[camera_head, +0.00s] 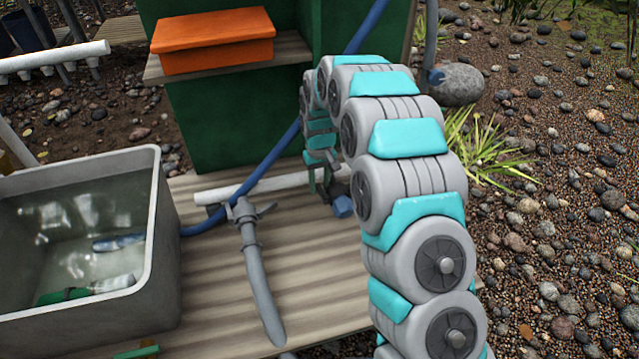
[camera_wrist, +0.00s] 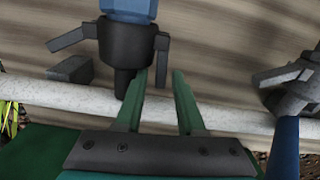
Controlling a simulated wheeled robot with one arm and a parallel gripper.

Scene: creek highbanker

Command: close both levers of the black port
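The black port (camera_wrist: 126,45) is on the white pipe in the wrist view, with a blue fitting (camera_wrist: 128,8) in its end. Its left lever (camera_wrist: 68,38) sticks outward from the body. Its right lever (camera_wrist: 161,56) points toward the pipe, a little off the body.
A grey port (camera_head: 243,210) with levers and a grey hose (camera_head: 262,290) sits left on the white pipe (camera_head: 280,182). A blue hose (camera_head: 270,170) crosses behind. A water tub (camera_head: 160,215) stands left, a green board (camera_head: 220,125) behind. The wooden deck (camera_head: 325,270) in front has clear room.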

